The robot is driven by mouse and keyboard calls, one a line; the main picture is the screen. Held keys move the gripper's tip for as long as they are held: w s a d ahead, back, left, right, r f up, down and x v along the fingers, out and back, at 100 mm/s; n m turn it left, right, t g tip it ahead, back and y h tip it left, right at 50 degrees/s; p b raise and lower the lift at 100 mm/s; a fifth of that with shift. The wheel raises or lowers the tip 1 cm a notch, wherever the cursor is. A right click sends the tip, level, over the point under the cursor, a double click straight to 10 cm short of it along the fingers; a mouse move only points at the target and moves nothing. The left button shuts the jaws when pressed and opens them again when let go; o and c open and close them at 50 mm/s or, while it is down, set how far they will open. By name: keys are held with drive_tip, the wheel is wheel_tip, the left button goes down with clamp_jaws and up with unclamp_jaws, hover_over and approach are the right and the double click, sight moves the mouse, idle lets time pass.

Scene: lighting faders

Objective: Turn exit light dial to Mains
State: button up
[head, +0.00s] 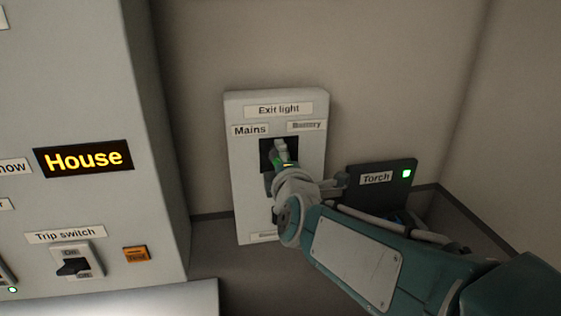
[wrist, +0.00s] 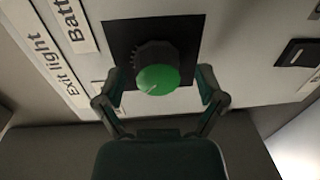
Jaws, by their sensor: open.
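The exit light dial (wrist: 158,72) is a black ribbed knob with a green face on a black square plate, seen in the wrist view. A faint pale mark shows on the lower left of the green face. My gripper (wrist: 159,80) is open, with one finger on each side of the dial; I cannot tell whether they touch it. In the head view, my gripper (head: 283,160) is in front of the black plate (head: 266,150) and hides the dial. The Mains label (head: 249,130) is above left of the plate, the Battery label (head: 306,126) above right.
The white exit light panel (head: 243,190) is on the wall. A dark Torch unit (head: 376,178) with a green light is to its right, close to my arm. A large grey cabinet (head: 90,200) with a House sign and trip switch (head: 73,266) is to its left.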

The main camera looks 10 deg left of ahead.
drive_tip(key=shift+d, duration=0.1)
drive_tip(key=v, duration=1.1)
drive_tip(key=shift+s, duration=0.45)
drive_tip(key=shift+f, duration=0.1)
drive_tip(key=s+d+f+m+g+h, duration=0.3)
drive_tip(key=s+d+f+m+g, duration=0.2)
drive_tip(key=d+m, duration=0.5)
drive_tip(key=s+d+f+m+g+h, duration=0.3)
drive_tip(key=s+d+f+m+g, duration=0.2)
drive_tip(key=s+d+f+m, duration=0.2)
drive_tip(key=d+f+m, duration=0.2)
drive_tip(key=d+m, duration=0.2)
drive_tip(key=m, duration=0.1)
drive_tip(key=shift+s+d+m+h, duration=0.3)
drive_tip(key=shift+d+m+h, duration=0.05)
drive_tip(key=shift+m+h, duration=0.05)
idle(0.7)
